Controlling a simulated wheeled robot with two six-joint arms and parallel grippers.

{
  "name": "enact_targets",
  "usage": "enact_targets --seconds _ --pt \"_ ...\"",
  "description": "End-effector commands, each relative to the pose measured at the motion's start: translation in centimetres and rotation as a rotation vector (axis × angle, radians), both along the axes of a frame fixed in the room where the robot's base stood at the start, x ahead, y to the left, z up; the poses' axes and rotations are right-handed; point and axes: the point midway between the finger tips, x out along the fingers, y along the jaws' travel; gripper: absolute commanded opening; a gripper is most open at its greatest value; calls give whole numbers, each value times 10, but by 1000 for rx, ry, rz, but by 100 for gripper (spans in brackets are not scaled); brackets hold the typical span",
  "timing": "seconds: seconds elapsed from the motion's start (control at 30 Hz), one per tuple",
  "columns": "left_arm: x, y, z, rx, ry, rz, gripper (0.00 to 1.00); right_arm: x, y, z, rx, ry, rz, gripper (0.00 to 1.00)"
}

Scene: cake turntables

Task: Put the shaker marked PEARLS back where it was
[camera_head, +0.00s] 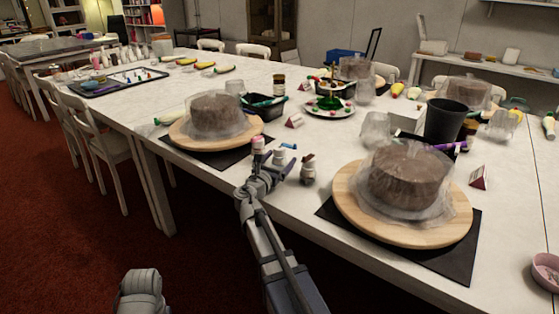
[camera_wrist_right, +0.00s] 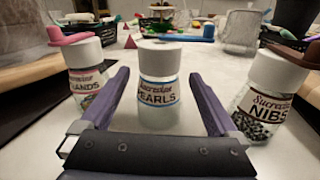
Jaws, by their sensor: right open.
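The shaker marked PEARLS (camera_wrist_right: 158,92) stands upright on the white table, with a grey-white lid and a blue-edged label. In the head view it is the middle shaker (camera_head: 282,157), partly hidden by my gripper. My right gripper (camera_head: 272,172) is open, with one purple finger on each side of the PEARLS shaker in the wrist view. Gaps show between the fingers and the jar. A shaker with a label ending in ANDS (camera_wrist_right: 86,75) stands to the left, and the NIBS shaker (camera_wrist_right: 265,100) to the right. My left gripper is out of view.
Cakes under clear wrap sit on wooden turntables to the left (camera_head: 182,138) and right (camera_head: 345,205), on dark mats. The table's front edge is near my arm.

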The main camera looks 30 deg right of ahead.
Motion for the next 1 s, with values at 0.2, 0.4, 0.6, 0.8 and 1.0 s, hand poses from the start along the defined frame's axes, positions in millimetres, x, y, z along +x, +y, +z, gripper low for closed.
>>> enact_targets --seconds 0.2,0.4,0.6,0.8,1.0 --pt "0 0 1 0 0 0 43 -22 28 1 0 0 4 96" --pt "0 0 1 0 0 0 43 -46 62 1 0 0 4 96" --pt "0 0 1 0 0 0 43 -62 86 1 0 0 2 96" --pt "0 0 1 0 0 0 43 -69 97 1 0 0 0 96" --pt "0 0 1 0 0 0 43 -70 98 1 0 0 0 96"
